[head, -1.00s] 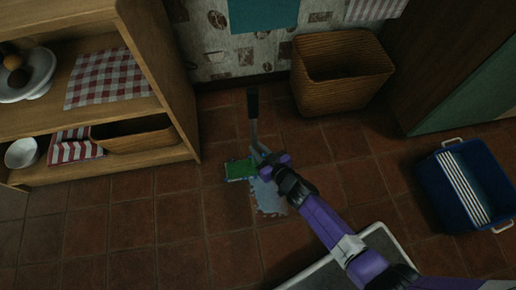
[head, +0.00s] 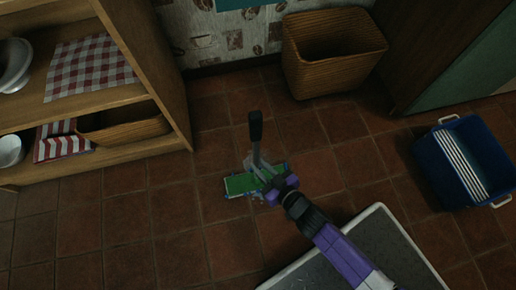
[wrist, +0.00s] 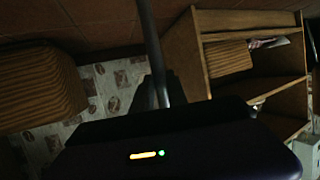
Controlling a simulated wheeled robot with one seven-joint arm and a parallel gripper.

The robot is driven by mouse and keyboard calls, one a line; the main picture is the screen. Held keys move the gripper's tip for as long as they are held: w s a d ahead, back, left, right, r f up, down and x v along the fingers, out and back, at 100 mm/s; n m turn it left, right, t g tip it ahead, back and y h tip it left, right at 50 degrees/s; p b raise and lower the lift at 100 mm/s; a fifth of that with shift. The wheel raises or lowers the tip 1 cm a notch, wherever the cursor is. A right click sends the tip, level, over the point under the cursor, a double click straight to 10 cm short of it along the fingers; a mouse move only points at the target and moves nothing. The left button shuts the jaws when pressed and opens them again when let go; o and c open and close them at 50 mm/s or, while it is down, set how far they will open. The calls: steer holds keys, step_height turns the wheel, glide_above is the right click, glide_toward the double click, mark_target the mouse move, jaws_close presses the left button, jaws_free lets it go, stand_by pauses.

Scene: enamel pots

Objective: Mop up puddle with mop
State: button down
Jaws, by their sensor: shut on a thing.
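The mop has a flat green head (head: 240,185) lying on the tiled floor and a grey pole with a black grip (head: 255,126) rising from it. My gripper (head: 266,174) is shut on the lower part of the pole, just above the head. In the wrist view the grey pole (wrist: 151,45) runs up between my dark fingers (wrist: 158,92). The puddle is mostly hidden under the mop head and gripper; a pale patch (head: 262,159) shows just behind the head.
A wooden shelf unit (head: 150,75) stands at the left, a wicker basket (head: 335,60) by the back wall, and a blue tub (head: 450,172) with white handles at the right. The tiles (head: 130,220) left of and in front of the mop are clear.

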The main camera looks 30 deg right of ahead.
steer(key=s+a, duration=0.4)
steer(key=s, duration=0.9)
steer(key=w+d+r+p, duration=0.1)
steer(key=w+d+p, duration=0.1)
steer(key=w, duration=0.6)
steer(key=w+d+r+p, duration=0.2)
steer(key=w+d+p, duration=0.1)
steer(key=w, duration=0.6)
steer(key=w+d+r+p, duration=0.1)
steer(key=w+d+p, duration=0.2)
steer(key=w, duration=0.5)
steer(key=shift+w+r, duration=0.2)
steer(key=shift+r, duration=0.15)
stand_by(1.1)
